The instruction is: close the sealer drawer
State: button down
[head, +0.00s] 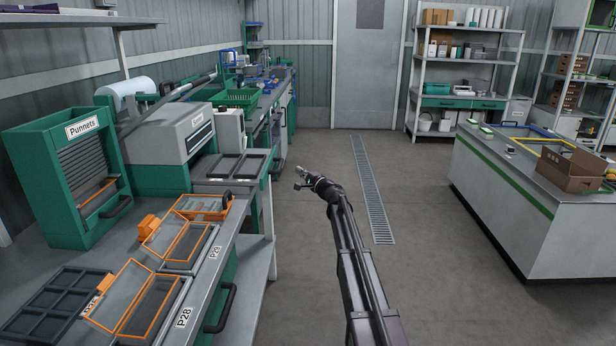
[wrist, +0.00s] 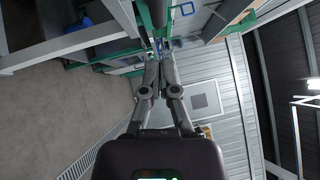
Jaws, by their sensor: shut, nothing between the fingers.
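The sealer is a grey and green machine (head: 172,138) on the left bench in the head view. Its drawer (head: 232,180), a grey tray with dark recesses, sticks out from the sealer's front toward the aisle. My gripper (head: 300,172) is over the aisle to the right of the drawer, apart from it and touching nothing. In the wrist view my gripper (wrist: 160,62) has its fingers together with nothing between them. The drawer is not clearly recognisable in the wrist view.
A green punnet dispenser (head: 70,175) and orange-framed trays (head: 135,300) occupy the near left bench. A bench with an open cardboard box (head: 570,172) stands at right. The aisle floor (head: 310,220) with its drain grate (head: 370,190) is clear.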

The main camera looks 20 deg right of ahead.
jog(key=a, duration=0.1)
jog(key=w+a, duration=0.1)
jog(key=w+a+r, duration=0.1)
jog(key=a, duration=0.1)
jog(key=shift+p, duration=0.4)
jog(key=shift+a, duration=0.1)
